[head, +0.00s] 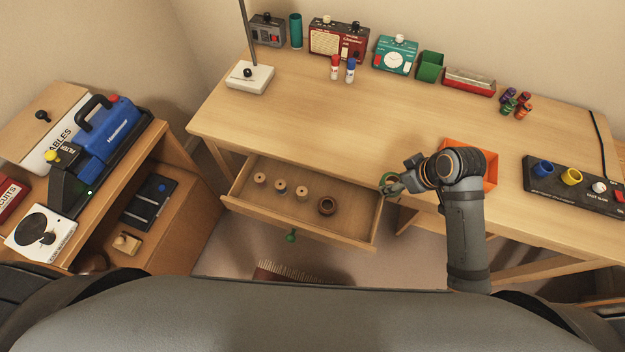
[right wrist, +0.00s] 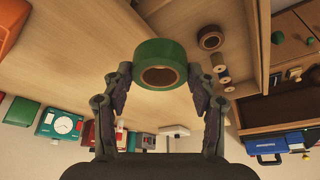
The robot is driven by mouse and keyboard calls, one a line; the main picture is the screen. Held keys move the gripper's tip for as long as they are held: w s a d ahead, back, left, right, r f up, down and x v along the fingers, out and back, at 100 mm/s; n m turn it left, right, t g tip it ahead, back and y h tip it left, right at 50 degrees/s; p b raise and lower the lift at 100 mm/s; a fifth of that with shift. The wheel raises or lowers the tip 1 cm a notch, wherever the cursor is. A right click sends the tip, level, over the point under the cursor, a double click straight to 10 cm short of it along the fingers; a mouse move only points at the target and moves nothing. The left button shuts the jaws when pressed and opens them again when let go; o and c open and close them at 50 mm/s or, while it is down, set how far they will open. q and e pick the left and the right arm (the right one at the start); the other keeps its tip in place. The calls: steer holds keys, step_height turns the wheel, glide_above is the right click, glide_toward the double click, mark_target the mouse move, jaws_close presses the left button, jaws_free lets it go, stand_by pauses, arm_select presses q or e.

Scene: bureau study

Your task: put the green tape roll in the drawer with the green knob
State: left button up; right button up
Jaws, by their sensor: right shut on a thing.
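The green tape roll (right wrist: 160,52) is between the fingers of my right gripper (right wrist: 160,75), which is shut on it. In the head view the roll (head: 389,179) shows at the tip of the right gripper (head: 388,184), just right of the open drawer's right end. The drawer (head: 300,223) is pulled out of the desk front and has a green knob (head: 291,236). Inside it lie several small wooden spools (head: 281,186) and a brown tape roll (head: 327,206). My left gripper is not in view.
An orange tray (head: 487,163) sits on the desk behind my right gripper. A black panel with coloured knobs (head: 575,187) is at the right. A lamp base (head: 249,78) stands at the back left. The middle of the desktop is clear. A shelf unit with a blue machine (head: 108,132) stands at the left.

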steer(key=s+a+f+n+g+y+b, duration=0.1)
steer(key=s+a+f+n+g, duration=0.1)
steer(key=s+n, duration=0.45)
steer(key=s+a+f+n+g+y, duration=0.1)
steer(key=s+f+n, duration=0.2)
steer(key=s, duration=0.6)
steer(key=w+a+f, duration=0.1)
steer(key=w+f, duration=0.2)
steer(key=w, duration=0.1)
steer(key=w+a+f, duration=0.1)
steer(key=w+f, duration=0.1)
steer(key=w, duration=0.2)
steer(key=w+a+f, duration=0.1)
steer(key=w+f, duration=0.2)
steer(key=w, duration=0.2)
steer(key=shift+f+b, duration=0.3)
steer(key=shift+b, duration=0.05)
steer(key=shift+w+a+f, duration=0.15)
steer(key=shift+w+f, duration=0.1)
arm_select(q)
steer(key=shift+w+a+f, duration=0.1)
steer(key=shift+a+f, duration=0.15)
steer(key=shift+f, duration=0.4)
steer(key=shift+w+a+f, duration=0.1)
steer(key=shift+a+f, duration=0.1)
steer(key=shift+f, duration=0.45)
arm_select(e)
steer(key=shift+w+f, duration=0.2)
steer(key=shift+f, duration=1.6)
